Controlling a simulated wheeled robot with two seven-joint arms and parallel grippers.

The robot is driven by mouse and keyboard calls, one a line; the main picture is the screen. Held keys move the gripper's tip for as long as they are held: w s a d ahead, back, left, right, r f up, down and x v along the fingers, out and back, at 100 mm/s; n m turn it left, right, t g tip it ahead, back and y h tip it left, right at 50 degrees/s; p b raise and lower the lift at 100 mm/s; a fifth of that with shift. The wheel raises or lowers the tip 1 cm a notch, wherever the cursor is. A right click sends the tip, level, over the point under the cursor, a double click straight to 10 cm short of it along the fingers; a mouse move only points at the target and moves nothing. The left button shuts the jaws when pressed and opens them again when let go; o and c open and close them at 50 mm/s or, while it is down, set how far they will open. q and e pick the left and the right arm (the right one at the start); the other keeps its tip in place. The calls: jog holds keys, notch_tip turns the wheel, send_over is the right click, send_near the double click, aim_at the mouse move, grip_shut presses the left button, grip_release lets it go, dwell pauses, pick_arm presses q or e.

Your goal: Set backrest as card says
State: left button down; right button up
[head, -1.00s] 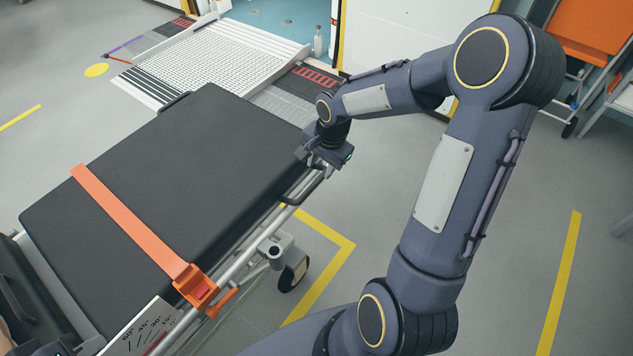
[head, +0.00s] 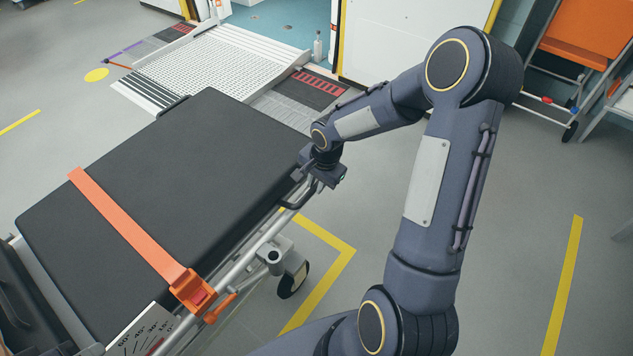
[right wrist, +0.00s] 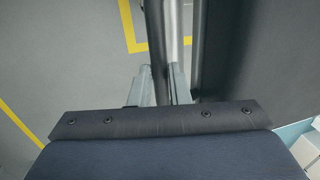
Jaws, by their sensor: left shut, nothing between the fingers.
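The stretcher's black mattress (head: 170,175) lies flat, with an orange strap (head: 125,225) across it. At the lower left edge a white angle scale (head: 148,330) shows marks including 60, 45, 30 and 15; its lower part is cut off. No instruction card is readable. My right gripper (head: 318,178) is at the side rail near the stretcher's far right corner, by a dark loop handle (head: 297,200). In the right wrist view, a dark bar (right wrist: 155,45) runs between the grey finger parts; its grip is unclear.
An orange buckle (head: 193,291) and orange lever (head: 220,308) sit on the near side rail. A ramp (head: 215,60) with a bottle (head: 317,46) beside it lies beyond the stretcher. An orange chair (head: 590,35) stands at upper right. Floor on the right is clear.

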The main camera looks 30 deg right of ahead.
grip_shut()
jog(key=shift+r, duration=0.2)
jog(key=s+a+r+h+p, duration=0.1)
jog(key=a+r, duration=0.2)
jog(key=r, duration=0.6)
jog(key=s+a+r+t+h+p, duration=0.1)
jog(key=a+r+h, duration=0.1)
jog(key=r, duration=0.7)
jog(key=s+a+r+t+h+p, duration=0.1)
jog(key=a+r, duration=0.3)
jog(key=r, duration=0.6)
jog(key=shift+s+a+n+h+p, duration=0.3)
jog(key=shift+s+a+h+p, duration=0.1)
jog(key=shift+s+h+p, duration=0.25)
jog(key=shift+w+f, duration=0.1)
jog(key=o, duration=0.6)
grip_release()
